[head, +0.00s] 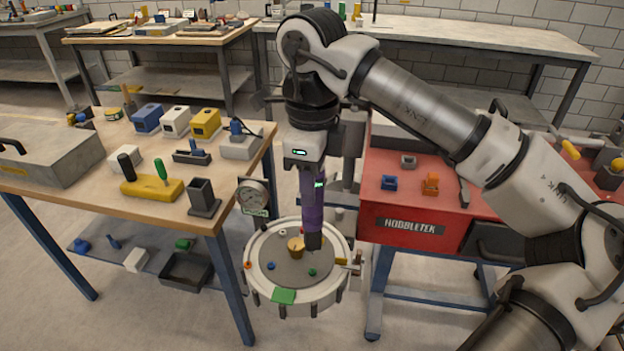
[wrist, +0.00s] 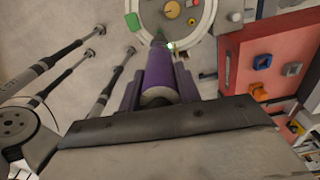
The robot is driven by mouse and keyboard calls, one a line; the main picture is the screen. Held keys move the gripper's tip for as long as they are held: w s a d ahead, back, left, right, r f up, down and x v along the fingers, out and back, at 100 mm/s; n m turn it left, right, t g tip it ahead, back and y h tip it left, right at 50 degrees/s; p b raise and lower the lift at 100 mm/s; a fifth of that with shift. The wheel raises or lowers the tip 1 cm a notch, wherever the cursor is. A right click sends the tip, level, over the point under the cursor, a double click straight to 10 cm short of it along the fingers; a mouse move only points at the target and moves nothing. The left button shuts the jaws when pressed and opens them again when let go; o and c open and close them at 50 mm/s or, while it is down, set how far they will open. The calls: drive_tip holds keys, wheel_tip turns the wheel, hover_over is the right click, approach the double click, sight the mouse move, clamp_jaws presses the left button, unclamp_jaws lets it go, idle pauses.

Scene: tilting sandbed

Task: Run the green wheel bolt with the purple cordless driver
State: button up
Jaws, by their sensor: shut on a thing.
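A small green bolt (head: 312,272) sits on the wheel's grey face, just below the driver's dark lower end in the head view. I cannot tell whether the tip touches the bolt.
A blue bolt (head: 271,266) and a brass-coloured knob (head: 296,246) are on the wheel's face. A green plate (head: 284,296) is at its front rim. A dial gauge (head: 251,196) stands at the left. A wooden bench (head: 110,205) and a red cabinet (head: 385,215) flank the wheel.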

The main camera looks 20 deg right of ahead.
sight(312, 211)
drive_tip(key=shift+f+b, duration=2.3)
drive_tip(key=shift+f, duration=0.4)
drive_tip(key=shift+f+b, duration=0.55)
drive_tip(key=shift+b, duration=0.25)
